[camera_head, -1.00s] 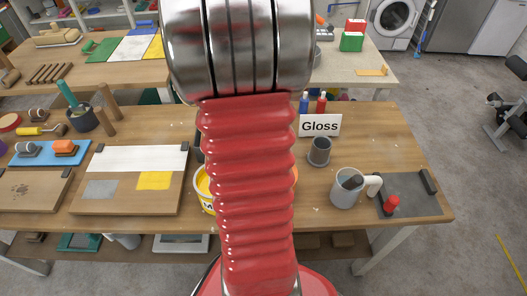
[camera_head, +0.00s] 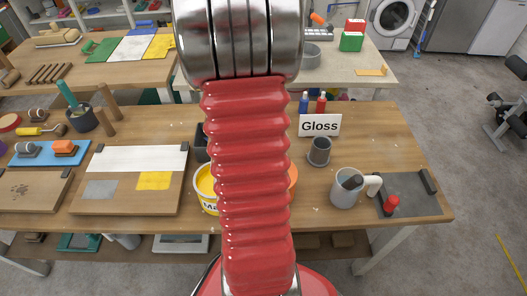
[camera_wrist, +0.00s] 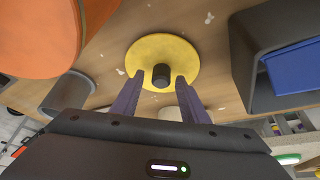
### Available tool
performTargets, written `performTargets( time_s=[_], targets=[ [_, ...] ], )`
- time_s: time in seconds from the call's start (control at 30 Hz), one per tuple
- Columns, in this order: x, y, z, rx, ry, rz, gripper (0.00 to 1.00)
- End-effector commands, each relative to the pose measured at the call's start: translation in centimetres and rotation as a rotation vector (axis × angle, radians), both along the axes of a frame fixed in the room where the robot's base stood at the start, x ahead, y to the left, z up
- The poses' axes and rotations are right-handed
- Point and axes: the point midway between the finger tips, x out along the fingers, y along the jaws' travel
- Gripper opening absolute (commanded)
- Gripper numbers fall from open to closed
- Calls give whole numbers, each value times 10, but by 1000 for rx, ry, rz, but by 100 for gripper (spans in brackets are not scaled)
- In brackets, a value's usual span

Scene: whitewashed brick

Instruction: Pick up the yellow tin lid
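The yellow tin lid (camera_wrist: 178,55) is a flat round disc with a short black knob (camera_wrist: 161,75) in the wrist view, lying on the wooden bench. My gripper (camera_wrist: 160,78) is open, its two dark fingers pointing at the lid with the knob seen between their tips. The fingers look empty; whether they reach down level with the knob I cannot tell. In the head view my red arm hides the lid and my gripper.
An orange tin (camera_wrist: 40,35) and a grey cup (camera_wrist: 68,95) stand left of the lid in the wrist view. A dark bin (camera_wrist: 245,60) with a blue thing inside is close on the right. A yellow tin (camera_head: 205,188) stands beside my arm in the head view.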

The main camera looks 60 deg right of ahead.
Motion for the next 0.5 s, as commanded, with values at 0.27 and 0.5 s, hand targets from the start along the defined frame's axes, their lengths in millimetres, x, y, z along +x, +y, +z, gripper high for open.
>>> performTargets(
  time_s=[0.27, 0.5],
  targets=[
    [0, 0, 0, 0, 0, 0, 20],
    [0, 0, 0, 0, 0, 0, 4]
  ],
)
